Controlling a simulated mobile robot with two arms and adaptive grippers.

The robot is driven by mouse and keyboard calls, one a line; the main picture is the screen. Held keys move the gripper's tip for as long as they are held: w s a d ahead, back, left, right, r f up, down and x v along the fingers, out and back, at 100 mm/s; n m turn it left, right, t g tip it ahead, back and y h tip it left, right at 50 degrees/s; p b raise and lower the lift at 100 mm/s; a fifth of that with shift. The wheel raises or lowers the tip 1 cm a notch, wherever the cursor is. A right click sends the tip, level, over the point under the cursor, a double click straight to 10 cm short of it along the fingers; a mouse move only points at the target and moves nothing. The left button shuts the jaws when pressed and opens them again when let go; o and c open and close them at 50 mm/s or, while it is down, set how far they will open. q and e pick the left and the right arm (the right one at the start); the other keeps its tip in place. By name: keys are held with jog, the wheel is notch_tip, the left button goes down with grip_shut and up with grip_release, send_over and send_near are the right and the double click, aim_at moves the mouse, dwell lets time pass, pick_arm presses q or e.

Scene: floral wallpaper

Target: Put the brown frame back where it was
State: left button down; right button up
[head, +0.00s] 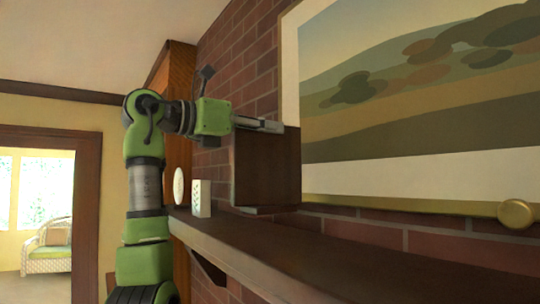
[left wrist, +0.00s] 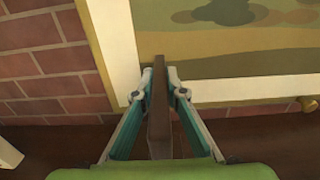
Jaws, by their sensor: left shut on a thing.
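The brown frame (head: 266,168) is a dark brown, box-like piece, held upright at the mantel shelf (head: 330,258), in front of the brick wall. My left gripper (head: 272,127) comes in from the left and is shut on its top edge. In the left wrist view the frame (left wrist: 159,125) shows edge-on as a thin brown strip between the two fingers of my left gripper (left wrist: 159,88). Its lower edge is at or just above the shelf top; I cannot tell whether they touch. My right gripper is not in view.
A large landscape picture (head: 420,110) with a white mat hangs behind and right of the frame. A brass knob (head: 516,213) is at the right. A white patterned box (head: 202,198) and a white oval piece (head: 178,186) stand at the shelf's left end. The shelf's right part is clear.

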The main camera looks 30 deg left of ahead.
aim_at(270, 159)
pick_arm(q)
jog(key=shift+w+a+f, duration=0.3)
jog(key=shift+w+f, duration=0.4)
jog(key=shift+f, duration=0.15)
jog(key=shift+w+a+f, duration=0.2)
jog(key=shift+w+f, duration=0.15)
jog(key=shift+f, duration=0.15)
jog(key=shift+w+f+p, duration=0.1)
jog(key=shift+f+p, duration=0.25)
notch_tip(270, 159, down, 2)
jog(key=shift+f+p, duration=0.2)
jog(key=shift+p, duration=0.15)
jog(key=shift+f, duration=0.1)
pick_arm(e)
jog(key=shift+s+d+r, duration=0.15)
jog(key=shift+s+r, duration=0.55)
pick_arm(q)
jog(key=shift+f, duration=0.2)
jog(key=c, duration=2)
grip_release()
jog(key=shift+c, duration=0.2)
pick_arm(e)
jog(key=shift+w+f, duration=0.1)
